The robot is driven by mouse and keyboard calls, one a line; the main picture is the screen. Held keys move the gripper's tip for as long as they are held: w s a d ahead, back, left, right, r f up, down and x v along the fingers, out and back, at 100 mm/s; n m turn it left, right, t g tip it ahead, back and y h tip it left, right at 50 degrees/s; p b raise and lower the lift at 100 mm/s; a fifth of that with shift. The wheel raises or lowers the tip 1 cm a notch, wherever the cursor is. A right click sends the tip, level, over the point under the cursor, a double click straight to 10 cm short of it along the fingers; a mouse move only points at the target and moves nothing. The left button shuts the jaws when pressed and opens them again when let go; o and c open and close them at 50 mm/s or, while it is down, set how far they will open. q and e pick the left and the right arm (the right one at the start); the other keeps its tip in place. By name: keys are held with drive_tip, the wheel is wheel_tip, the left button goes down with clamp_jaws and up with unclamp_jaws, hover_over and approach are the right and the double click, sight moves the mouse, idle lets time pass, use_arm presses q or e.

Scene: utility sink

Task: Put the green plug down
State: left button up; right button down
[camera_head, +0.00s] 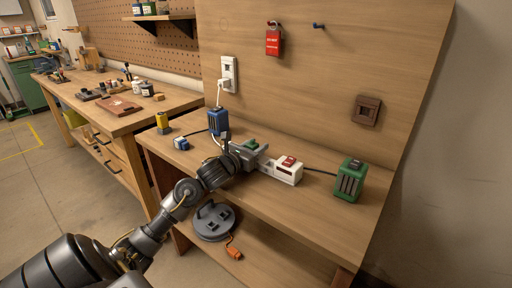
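The green plug (251,144) shows at the fingers of my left gripper (255,154), above the back workbench top. My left gripper appears shut on it; the fingers and wrist hide part of the plug. The white power strip (288,173) with a red switch lies just right of the fingers, and its left end is partly hidden by them. I cannot tell whether plug and strip touch. The green device (349,181) stands to the right, with a black cable running left behind the strip. My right gripper is not in view.
A blue device (217,122) stands behind my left wrist; a blue plug (181,143) and yellow device (162,122) lie left. A white plug (223,84) is in the wall outlet (229,68). A cable reel (214,222) sits on the lower shelf. The bench front right is clear.

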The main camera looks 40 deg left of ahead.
use_arm(q)
drive_tip(key=shift+o, duration=0.9)
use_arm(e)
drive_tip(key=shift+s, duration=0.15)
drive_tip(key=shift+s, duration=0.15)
